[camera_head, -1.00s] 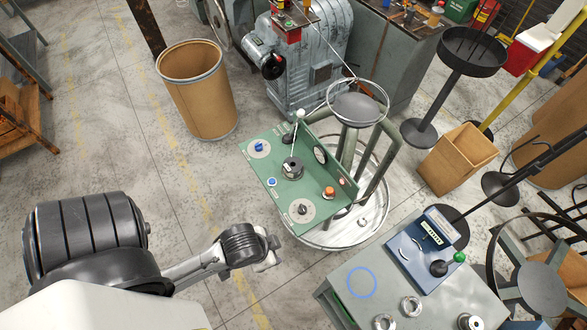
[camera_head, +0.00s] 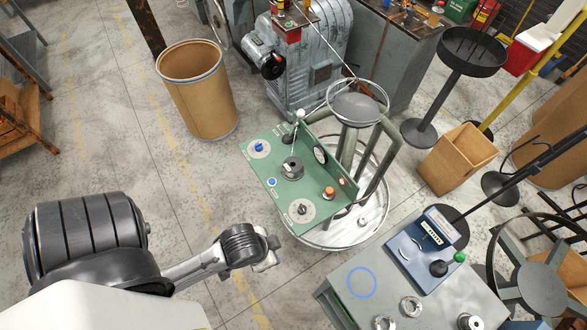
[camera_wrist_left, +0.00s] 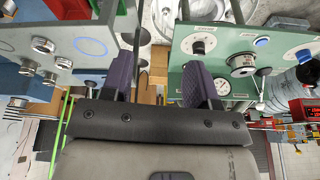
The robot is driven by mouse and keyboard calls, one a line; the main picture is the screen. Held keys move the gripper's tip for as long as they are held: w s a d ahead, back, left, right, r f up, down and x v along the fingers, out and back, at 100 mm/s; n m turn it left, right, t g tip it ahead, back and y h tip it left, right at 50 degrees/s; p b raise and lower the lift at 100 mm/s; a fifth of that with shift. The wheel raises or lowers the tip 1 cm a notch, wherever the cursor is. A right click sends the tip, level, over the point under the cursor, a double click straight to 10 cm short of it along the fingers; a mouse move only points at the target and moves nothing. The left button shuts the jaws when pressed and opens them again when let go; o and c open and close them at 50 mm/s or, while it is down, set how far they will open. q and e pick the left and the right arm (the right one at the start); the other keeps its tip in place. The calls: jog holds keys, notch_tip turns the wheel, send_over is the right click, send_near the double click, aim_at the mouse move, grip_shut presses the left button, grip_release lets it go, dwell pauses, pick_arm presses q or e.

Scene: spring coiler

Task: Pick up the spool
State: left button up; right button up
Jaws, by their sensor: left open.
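Several small silver, ring-shaped pieces that look like spools stand on a grey-topped bench (camera_head: 340,290) at the lower right of the head view. One spool-like piece (camera_head: 411,306) is near a blue circle (camera_head: 361,282) marked on the bench; another (camera_head: 470,322) is at the bottom edge. I cannot tell which is the task's spool. In the left wrist view similar pieces (camera_wrist_left: 43,45) show at the left. My left gripper (camera_head: 268,252) is apart from them, left of the bench; in the wrist view its dark fingers (camera_wrist_left: 158,78) are open with nothing between them.
A green control panel (camera_head: 262,168) with knobs and a lever stands close to my left gripper, above a round metal base. A blue device (camera_head: 427,247) with a display sits on the bench. A brown drum (camera_head: 200,100) stands further back.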

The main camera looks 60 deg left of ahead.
pick_arm(q)
jog(key=o, duration=0.9)
jog(key=shift+c, duration=0.2)
